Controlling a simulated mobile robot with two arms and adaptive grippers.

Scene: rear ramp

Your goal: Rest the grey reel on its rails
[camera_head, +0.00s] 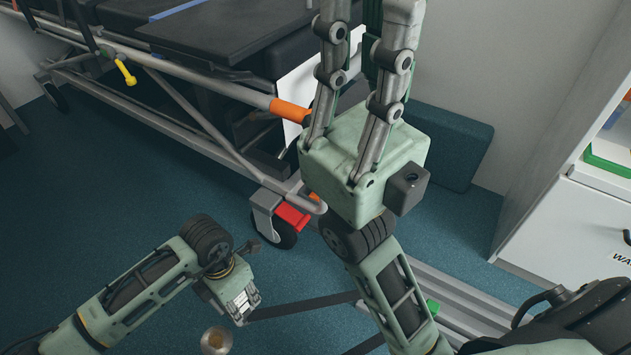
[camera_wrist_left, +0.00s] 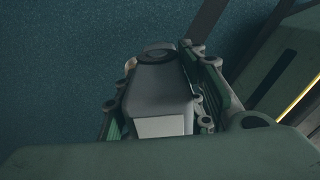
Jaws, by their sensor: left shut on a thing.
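My left gripper (camera_head: 237,295) is low over the teal floor in the head view, pointing down, its fingers mostly hidden. In the left wrist view its green-padded fingers are shut on the grey reel (camera_wrist_left: 158,82), a rounded grey housing with a pale flat panel. The grey rails (camera_head: 452,292) lie on the floor to the right, partly behind my right arm. The reel is apart from them. My right gripper (camera_head: 367,20) is large and close to the camera, fingers up and apart, with nothing seen between them.
A dark strap (camera_head: 305,305) runs along the floor between the left hand and the rails. A wheeled stretcher (camera_head: 215,85) with orange and red parts stands behind. A white cabinet (camera_head: 570,225) is at the right. Teal floor (camera_head: 90,200) is clear at left.

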